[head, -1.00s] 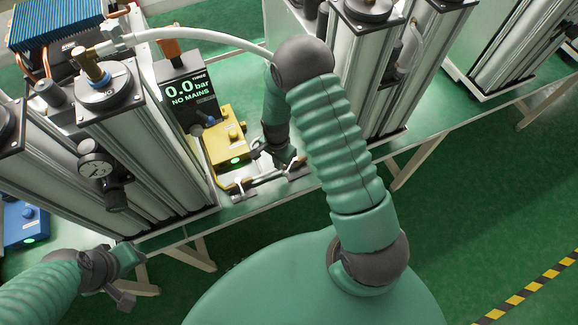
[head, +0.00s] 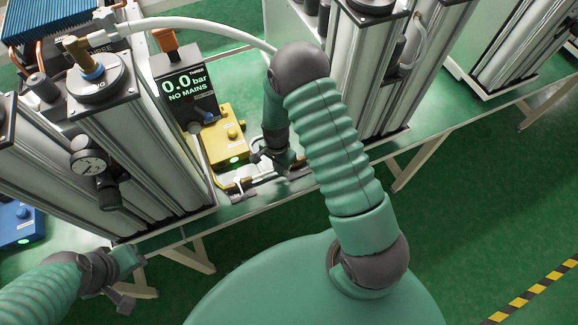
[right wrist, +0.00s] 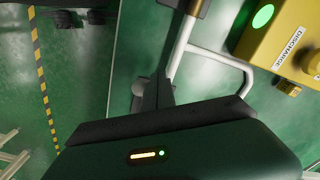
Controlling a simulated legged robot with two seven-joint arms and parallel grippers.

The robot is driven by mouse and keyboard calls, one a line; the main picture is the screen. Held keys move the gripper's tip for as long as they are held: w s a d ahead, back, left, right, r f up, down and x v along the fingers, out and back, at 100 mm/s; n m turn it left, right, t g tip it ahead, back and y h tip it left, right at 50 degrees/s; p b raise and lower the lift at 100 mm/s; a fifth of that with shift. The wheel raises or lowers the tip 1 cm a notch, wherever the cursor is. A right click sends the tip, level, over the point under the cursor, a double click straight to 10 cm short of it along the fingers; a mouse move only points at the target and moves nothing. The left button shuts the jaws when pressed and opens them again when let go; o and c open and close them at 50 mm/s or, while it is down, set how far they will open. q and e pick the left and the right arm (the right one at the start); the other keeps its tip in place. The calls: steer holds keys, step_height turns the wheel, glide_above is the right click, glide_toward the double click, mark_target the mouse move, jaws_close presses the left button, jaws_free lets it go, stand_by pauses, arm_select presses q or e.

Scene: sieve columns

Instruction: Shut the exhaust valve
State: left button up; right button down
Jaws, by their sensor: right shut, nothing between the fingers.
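I cannot tell for certain which part is the exhaust valve. A low pipe run with small brackets (head: 240,190) lies along the bench's front edge, in front of a yellow box (head: 226,140). My right gripper (head: 272,158) is low over the bench, beside the yellow box and just behind this pipe run. In the right wrist view its dark fingers (right wrist: 151,92) are shut and empty beside a white bent pipe (right wrist: 222,58). The yellow box there (right wrist: 285,45) is marked DISCHARGE. My left gripper (head: 124,300) hangs at the lower left, off the bench, its fingers unclear.
A column with a gauge (head: 90,163) stands left, and another column (head: 360,70) stands right of my right arm. A display (head: 187,88) reads 0.0 bar, NO MAINS. A blue box (head: 20,226) is at far left. A white hose (head: 190,25) crosses above.

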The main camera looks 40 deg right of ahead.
mark_target(287, 173)
steer(key=shift+s+r+p, duration=0.1)
steer(key=shift+s+p, duration=0.2)
steer(key=shift+s, duration=0.5)
steer(key=shift+s+d, duration=0.35)
steer(key=shift+s, duration=0.55)
